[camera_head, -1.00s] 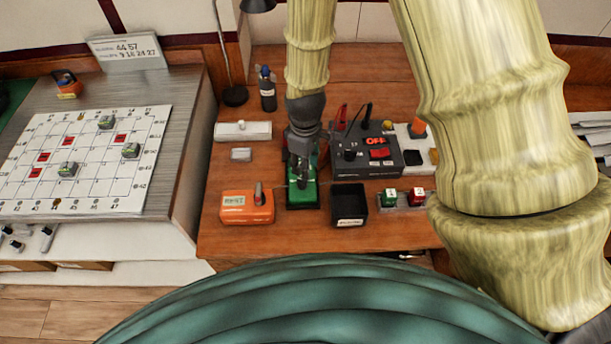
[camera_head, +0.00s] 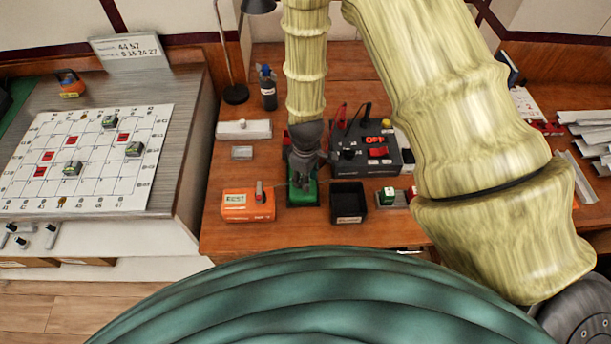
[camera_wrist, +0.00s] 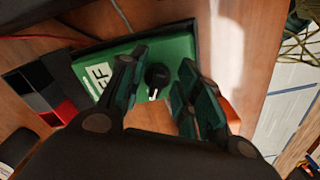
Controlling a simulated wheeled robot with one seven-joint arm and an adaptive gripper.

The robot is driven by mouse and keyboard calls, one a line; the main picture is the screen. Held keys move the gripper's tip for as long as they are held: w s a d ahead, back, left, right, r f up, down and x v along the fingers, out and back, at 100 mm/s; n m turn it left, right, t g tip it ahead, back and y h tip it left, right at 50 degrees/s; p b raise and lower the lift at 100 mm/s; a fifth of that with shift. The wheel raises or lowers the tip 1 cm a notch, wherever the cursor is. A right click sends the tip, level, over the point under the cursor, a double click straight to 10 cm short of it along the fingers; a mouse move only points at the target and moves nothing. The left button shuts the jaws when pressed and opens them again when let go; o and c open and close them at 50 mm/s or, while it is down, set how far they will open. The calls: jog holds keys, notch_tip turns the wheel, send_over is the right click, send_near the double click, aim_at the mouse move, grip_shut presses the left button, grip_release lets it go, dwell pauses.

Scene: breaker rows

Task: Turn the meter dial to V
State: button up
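An orange box (camera_head: 235,214) with a small display and an upright dial (camera_head: 260,192) sits at the front left of the wooden bench; I cannot read the dial's setting. To its right is a green box (camera_head: 294,202). In the wrist view the green box (camera_wrist: 178,50) has a black round knob (camera_wrist: 157,76) with a white mark and a white label partly reading "F". My gripper (camera_head: 302,181) is above the green box, pointing down. In the wrist view my gripper (camera_wrist: 157,92) is open, its fingers apart on either side of the knob; contact cannot be told.
A black open bin (camera_head: 348,205) stands right of the green box. A dark control unit (camera_head: 365,155) with a red switch is behind it. A grey-white bar (camera_head: 243,130) lies at the back left. A gridded board (camera_head: 100,150) is on the left table.

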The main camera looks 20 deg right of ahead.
jog(key=shift+c, duration=0.5)
grip_shut()
jog(key=shift+m, duration=0.4)
jog(key=m, duration=0.3)
jog(key=m+b, duration=0.1)
jog(key=m, duration=0.1)
jog(key=shift+s+a+m, duration=0.1)
jog(key=shift+a+m, duration=0.2)
jog(key=m, duration=0.5)
jog(key=shift+a, duration=0.25)
jog(key=shift+m, duration=0.3)
